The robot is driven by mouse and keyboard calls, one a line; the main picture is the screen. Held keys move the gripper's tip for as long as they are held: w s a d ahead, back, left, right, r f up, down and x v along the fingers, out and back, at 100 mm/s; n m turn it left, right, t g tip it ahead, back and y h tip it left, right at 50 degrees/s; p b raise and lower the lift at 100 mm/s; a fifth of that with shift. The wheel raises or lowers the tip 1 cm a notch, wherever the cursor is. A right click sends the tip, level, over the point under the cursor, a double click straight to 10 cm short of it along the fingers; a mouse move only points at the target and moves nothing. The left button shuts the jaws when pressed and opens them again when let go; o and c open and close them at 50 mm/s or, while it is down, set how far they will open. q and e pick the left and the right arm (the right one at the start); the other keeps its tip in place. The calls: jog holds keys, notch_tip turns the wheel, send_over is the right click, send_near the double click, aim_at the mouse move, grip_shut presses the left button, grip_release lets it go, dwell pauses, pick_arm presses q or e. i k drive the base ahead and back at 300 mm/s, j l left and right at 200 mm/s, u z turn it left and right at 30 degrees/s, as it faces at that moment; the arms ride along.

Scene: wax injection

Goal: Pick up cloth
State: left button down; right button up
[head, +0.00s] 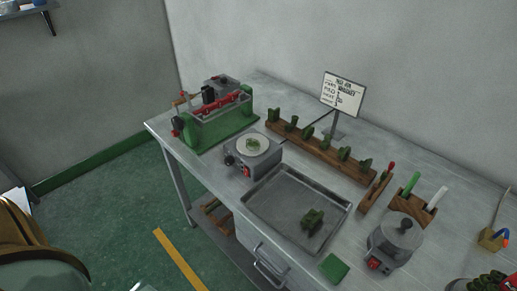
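A small flat green square, which looks like the folded cloth (334,267), lies on the metal table (292,262) near its front edge. It is just in front of the grey tray's near right corner and left of a round grey pot. Nothing covers it. Neither of my grippers shows in the head view, so I cannot see whether they are open or shut.
The shallow grey tray (262,213) holds a dark green piece (312,221). The lidded pot (395,241) stands close on the cloth's right. Behind are a hot plate (240,161), a green machine (218,122), a wooden rack (300,148) and a sign (342,93).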

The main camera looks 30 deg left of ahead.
aim_at(332, 267)
jog(key=k+l+u, duration=0.65)
jog(key=l+u, duration=0.15)
jog(key=k+l+u, duration=0.25)
jog(key=u, duration=0.15)
jog(key=k, duration=0.1)
